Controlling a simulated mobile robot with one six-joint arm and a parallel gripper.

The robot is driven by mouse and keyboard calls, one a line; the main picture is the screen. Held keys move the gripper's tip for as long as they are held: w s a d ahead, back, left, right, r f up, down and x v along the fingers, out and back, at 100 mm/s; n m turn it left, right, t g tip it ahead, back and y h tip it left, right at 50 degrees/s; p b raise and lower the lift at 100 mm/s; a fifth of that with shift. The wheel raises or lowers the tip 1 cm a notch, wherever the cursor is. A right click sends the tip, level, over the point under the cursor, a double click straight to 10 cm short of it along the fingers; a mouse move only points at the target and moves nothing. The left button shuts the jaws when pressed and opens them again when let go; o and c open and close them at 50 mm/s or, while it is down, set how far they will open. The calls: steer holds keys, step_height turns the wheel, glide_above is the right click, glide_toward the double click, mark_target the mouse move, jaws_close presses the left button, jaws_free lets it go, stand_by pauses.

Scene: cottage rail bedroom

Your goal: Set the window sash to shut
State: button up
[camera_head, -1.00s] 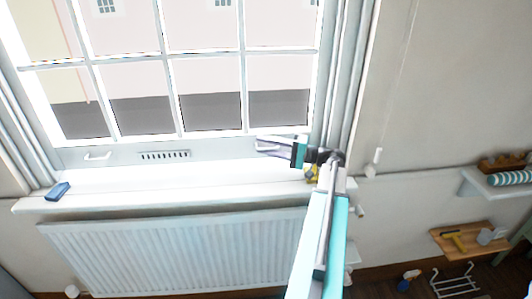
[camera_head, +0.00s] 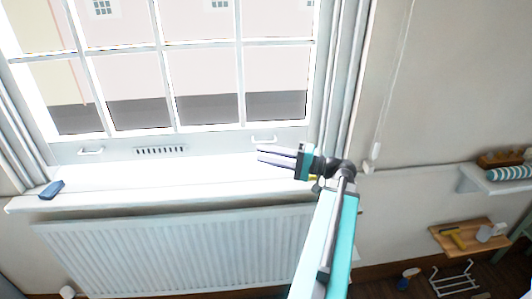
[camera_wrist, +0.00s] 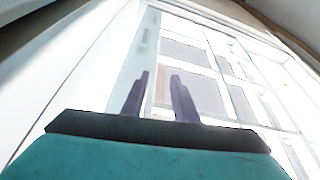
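The white window sash (camera_head: 209,143) has a grid of panes. Its bottom rail carries a left handle (camera_head: 91,151), a slotted vent (camera_head: 160,150) and a right handle (camera_head: 263,140). The rail looks low against the white sill (camera_head: 150,182), with no clear gap visible between them. My gripper (camera_head: 258,156) is just below and in front of the right handle, apart from it as far as I can tell. In the wrist view, the two fingers of my gripper (camera_wrist: 160,80) stand apart with nothing between them, and the window panes (camera_wrist: 190,58) show beyond.
A blue block (camera_head: 52,190) lies on the sill's left end. A small yellow item shows partly behind my gripper. A white radiator (camera_head: 170,250) stands below the sill. A blind cord (camera_head: 376,150) hangs at right, beside wall shelves (camera_head: 470,237).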

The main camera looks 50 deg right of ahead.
steer(key=s+a+p, duration=0.1)
steer(key=p, duration=0.1)
steer(key=s+a+p, duration=0.1)
steer(key=s+p, duration=0.1)
steer(key=p, duration=0.1)
steer(key=shift+a+r+p, duration=0.15)
steer(key=shift+r+p, duration=0.2)
steer(key=p, duration=0.5)
steer(key=shift+s+a, duration=0.1)
steer(key=shift+s, duration=0.15)
steer(key=s+a+p, duration=0.1)
steer(key=p, duration=0.6)
steer(key=shift+a, duration=0.1)
steer(key=shift+s+a+p, duration=0.15)
steer(key=shift+p, duration=0.3)
steer(key=shift+f, duration=0.15)
